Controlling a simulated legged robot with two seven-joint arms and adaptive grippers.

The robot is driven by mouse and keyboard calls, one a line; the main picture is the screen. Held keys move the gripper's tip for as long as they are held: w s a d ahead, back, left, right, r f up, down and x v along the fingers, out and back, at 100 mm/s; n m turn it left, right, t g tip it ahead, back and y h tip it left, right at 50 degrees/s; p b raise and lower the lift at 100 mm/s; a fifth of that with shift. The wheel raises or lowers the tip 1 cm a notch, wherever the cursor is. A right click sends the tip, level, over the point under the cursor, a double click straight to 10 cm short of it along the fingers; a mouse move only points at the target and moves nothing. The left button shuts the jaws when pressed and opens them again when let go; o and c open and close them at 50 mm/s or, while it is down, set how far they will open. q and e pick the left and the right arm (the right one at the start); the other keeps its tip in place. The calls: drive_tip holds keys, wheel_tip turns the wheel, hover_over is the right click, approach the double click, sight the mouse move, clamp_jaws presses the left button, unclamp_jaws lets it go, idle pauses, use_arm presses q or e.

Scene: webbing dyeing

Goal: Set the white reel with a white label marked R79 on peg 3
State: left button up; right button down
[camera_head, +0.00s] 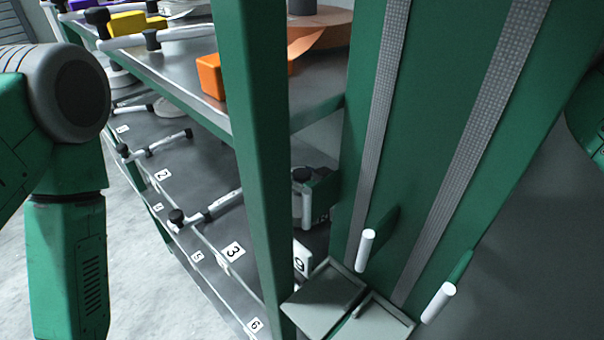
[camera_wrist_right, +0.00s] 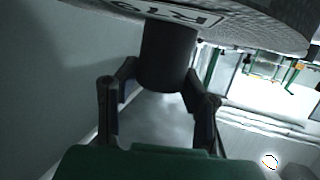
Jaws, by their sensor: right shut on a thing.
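In the right wrist view a pale reel (camera_wrist_right: 262,28) fills the top. It has a white label (camera_wrist_right: 180,15), upside down and steeply angled, that seems to read R79. A dark round hub (camera_wrist_right: 167,58) sticks out of the reel, and my right gripper (camera_wrist_right: 163,92) is shut on it. In the head view this reel and my right gripper cannot be made out. Peg 3 (camera_head: 222,203) is a pale bare-looking rod with a black end on the rack's lower shelf, above a tag marked 3 (camera_head: 233,250). My left gripper is out of view.
A green post (camera_head: 250,130) stands in front of the shelf. Peg 2 (camera_head: 170,139) is farther left. An orange block (camera_head: 211,76) lies on the upper shelf (camera_head: 180,85). White-tipped pegs (camera_head: 366,250) jut from the green panel.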

drive_tip(key=shift+r, duration=0.1)
drive_tip(key=c, duration=0.9)
unclamp_jaws()
